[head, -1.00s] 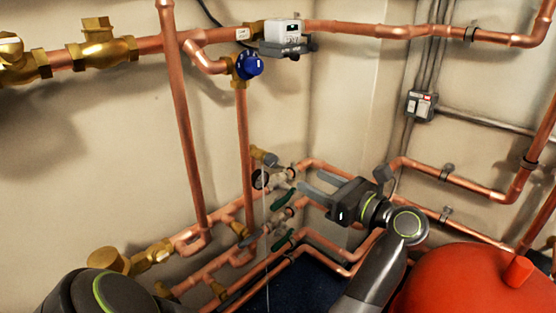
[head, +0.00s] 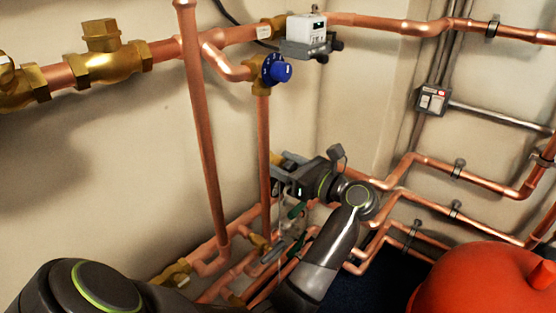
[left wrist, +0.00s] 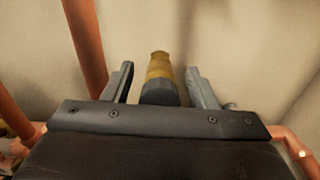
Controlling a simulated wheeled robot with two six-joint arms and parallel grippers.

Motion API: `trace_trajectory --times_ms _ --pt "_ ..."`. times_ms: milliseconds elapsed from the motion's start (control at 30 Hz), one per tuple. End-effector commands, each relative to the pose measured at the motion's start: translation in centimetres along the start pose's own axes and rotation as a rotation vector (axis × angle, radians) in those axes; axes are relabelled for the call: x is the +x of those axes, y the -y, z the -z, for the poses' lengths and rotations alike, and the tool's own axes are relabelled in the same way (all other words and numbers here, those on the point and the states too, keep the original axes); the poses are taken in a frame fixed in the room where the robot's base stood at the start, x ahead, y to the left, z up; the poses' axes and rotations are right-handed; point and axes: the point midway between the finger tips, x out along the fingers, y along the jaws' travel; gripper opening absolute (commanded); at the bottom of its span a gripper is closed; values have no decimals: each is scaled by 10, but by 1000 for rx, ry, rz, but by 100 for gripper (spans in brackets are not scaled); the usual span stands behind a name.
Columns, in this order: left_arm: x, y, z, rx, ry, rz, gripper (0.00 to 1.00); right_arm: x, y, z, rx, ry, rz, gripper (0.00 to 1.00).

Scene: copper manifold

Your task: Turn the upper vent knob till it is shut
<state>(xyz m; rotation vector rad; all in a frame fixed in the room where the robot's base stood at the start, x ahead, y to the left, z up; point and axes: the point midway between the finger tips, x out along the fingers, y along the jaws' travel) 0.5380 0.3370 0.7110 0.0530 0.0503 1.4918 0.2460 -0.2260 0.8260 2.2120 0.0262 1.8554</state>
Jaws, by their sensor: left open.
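A dark grey knob (left wrist: 160,93) on a brass stem (left wrist: 160,67) stands out from the wall; I take it for the upper vent knob. In the left wrist view it sits between the two fingers of my left gripper (left wrist: 160,72), with a gap on each side. In the head view my left gripper (head: 281,177) is open at the wall, just right of the vertical copper pipe. There the gripper mostly hides the knob. My right gripper is out of view.
A vertical copper pipe (head: 264,150) runs close left of the gripper. A blue knob (head: 279,72) and a white meter box (head: 306,30) are above. Green-handled valves (head: 297,210) lie below. A red tank (head: 485,285) stands at the lower right.

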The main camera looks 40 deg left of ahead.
Motion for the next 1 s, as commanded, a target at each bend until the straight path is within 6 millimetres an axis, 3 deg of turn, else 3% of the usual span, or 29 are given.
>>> trace_trajectory --times_ms 200,533,1000 --pt "0 0 0 0 0 0 51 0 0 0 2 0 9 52" --pt "0 0 0 0 0 0 8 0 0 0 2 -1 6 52" --pt "0 0 -2 50 0 0 8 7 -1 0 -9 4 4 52"
